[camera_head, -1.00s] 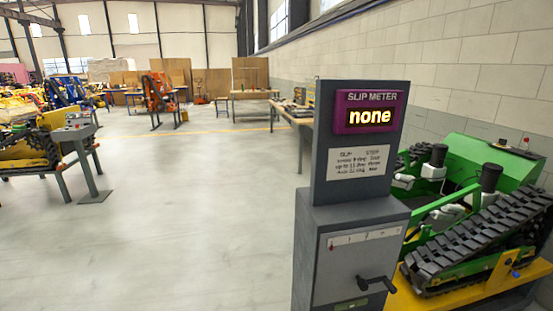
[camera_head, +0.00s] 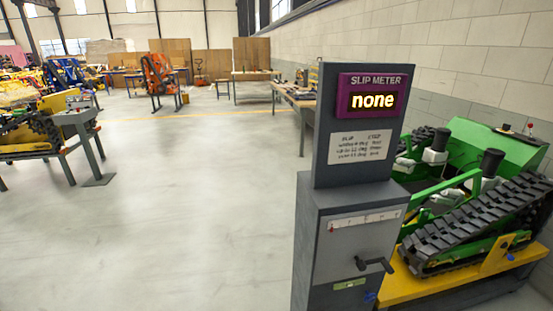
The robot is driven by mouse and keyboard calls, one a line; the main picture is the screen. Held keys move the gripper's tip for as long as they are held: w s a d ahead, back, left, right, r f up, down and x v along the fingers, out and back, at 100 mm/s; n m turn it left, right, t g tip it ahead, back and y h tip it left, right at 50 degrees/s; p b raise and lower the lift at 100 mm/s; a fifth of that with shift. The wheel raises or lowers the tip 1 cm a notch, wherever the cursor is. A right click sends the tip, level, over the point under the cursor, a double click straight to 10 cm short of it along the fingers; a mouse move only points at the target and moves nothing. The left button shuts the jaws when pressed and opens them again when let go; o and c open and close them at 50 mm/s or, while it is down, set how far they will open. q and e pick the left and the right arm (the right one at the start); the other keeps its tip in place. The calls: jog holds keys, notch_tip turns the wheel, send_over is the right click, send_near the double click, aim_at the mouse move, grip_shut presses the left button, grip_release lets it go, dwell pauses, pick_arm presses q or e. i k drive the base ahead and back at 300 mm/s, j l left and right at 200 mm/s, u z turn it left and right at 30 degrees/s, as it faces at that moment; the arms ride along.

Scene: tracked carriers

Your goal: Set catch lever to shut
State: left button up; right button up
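A grey control post (camera_head: 309,247) stands at the lower right of the head view. Its purple slip meter (camera_head: 371,98) reads "none". A black crank-like lever (camera_head: 374,264) sticks out from the post's front panel, below a white scale strip (camera_head: 366,220). A small green label (camera_head: 349,284) lies under it. I cannot tell which of the parts is the catch lever. Neither of my grippers is in view.
A green tracked carrier (camera_head: 507,151) with black tracks stands on a yellow base (camera_head: 430,283) behind the post, by the block wall. A grey stand (camera_head: 76,120) and another tracked machine are at the left. The floor between is clear.

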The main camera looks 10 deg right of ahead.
aim_at(510, 257)
jog(key=z, duration=1.8)
jog(key=i+l, duration=0.1)
jog(key=l, duration=0.2)
jog(key=i+l, duration=0.1)
jog(key=l, duration=0.25)
jog(key=z, duration=0.05)
